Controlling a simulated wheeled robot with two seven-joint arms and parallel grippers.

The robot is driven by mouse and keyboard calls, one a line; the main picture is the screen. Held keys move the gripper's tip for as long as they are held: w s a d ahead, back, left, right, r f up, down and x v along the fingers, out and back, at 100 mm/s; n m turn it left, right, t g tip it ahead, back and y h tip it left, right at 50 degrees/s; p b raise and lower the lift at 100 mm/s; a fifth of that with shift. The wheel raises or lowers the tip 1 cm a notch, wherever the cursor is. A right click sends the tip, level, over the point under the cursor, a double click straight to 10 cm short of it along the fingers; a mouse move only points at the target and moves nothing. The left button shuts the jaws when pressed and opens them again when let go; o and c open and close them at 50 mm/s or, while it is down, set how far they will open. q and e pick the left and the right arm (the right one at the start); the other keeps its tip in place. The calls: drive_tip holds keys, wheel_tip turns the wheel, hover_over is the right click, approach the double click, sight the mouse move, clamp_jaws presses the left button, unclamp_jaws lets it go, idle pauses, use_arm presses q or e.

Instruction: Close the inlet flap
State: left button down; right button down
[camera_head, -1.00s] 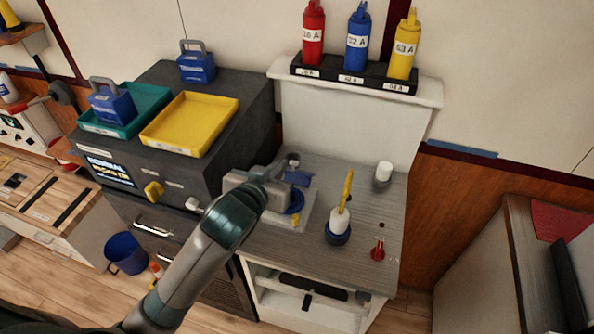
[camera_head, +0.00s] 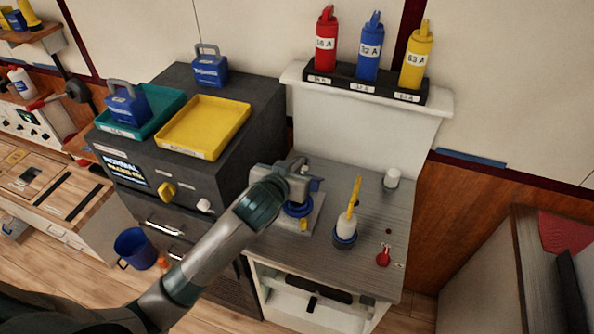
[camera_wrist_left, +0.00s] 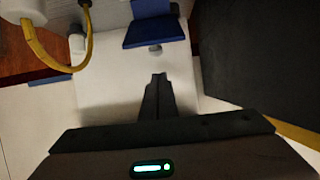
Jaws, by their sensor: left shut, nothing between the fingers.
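The inlet is a pale square plate (camera_head: 277,222) with a blue ring (camera_head: 297,210) on the grey counter. A small part of the blue flap (camera_head: 314,186) shows above the ring, beside my gripper. In the left wrist view a blue flap panel (camera_wrist_left: 153,31) stands just beyond my fingertips, seemingly raised, with a small grey knob below it. My left gripper (camera_wrist_left: 158,77) is shut and empty, and its tips seem apart from the panel. In the head view my left gripper (camera_head: 308,180) is over the plate and hides part of the inlet. My right gripper is not in view.
A white and blue plug with a yellow handle (camera_head: 347,227) stands right of the inlet. A red knob (camera_head: 383,257) and a white cylinder (camera_head: 392,179) are farther right. A dark cabinet with a yellow tray (camera_head: 204,127) stands left. The counter's right side has free room.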

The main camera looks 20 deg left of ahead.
use_arm(q)
drive_tip(key=p+x, duration=0.1)
drive_tip(key=x, duration=0.2)
drive_tip(key=shift+w, duration=0.25)
drive_tip(key=s+f+p, duration=0.2)
drive_tip(key=s+f, duration=0.1)
drive_tip(key=shift+f, duration=0.1)
